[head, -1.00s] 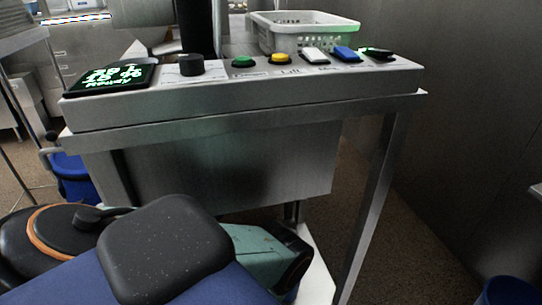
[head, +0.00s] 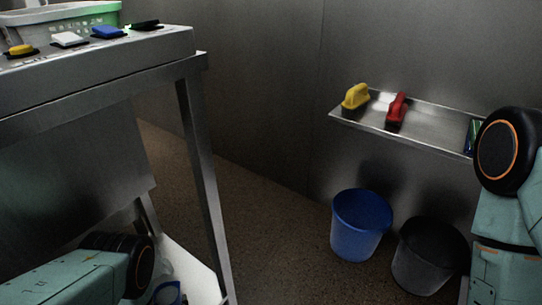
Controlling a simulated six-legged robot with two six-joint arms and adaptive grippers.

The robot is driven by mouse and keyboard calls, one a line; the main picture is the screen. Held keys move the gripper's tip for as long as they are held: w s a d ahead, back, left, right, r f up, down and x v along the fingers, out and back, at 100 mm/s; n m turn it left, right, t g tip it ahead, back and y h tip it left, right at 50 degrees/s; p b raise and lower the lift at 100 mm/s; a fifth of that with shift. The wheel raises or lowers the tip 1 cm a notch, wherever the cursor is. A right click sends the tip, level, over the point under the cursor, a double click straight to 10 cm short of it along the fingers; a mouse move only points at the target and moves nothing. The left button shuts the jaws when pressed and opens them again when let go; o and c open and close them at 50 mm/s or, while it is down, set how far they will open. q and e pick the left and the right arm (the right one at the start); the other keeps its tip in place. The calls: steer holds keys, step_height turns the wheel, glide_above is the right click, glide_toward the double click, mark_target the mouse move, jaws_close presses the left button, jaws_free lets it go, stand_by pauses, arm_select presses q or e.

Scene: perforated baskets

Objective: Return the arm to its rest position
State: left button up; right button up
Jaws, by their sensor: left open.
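My left arm reaches in at the lower left of the head view, a teal link with a black ringed joint. The left gripper (head: 160,284) is small and partly hidden behind that joint, low beside the metal stand. It is open, and I see nothing held in it. My right arm (head: 505,210) stands at the right edge, a teal link with a round black joint ringed in orange. Its gripper is out of the picture.
A metal stand (head: 110,78) with coloured buttons and a perforated basket (head: 75,18) is at left. A wall shelf (head: 428,137) holds a yellow-handled tool (head: 355,97) and a red-handled tool (head: 397,108). Below are a blue bucket (head: 361,228) and a dark bucket (head: 428,257). Central floor is clear.

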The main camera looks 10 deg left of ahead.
arm_select(q)
steer(key=shift+r, duration=0.35)
steer(key=shift+s+f, duration=0.1)
steer(key=shift+f, duration=0.05)
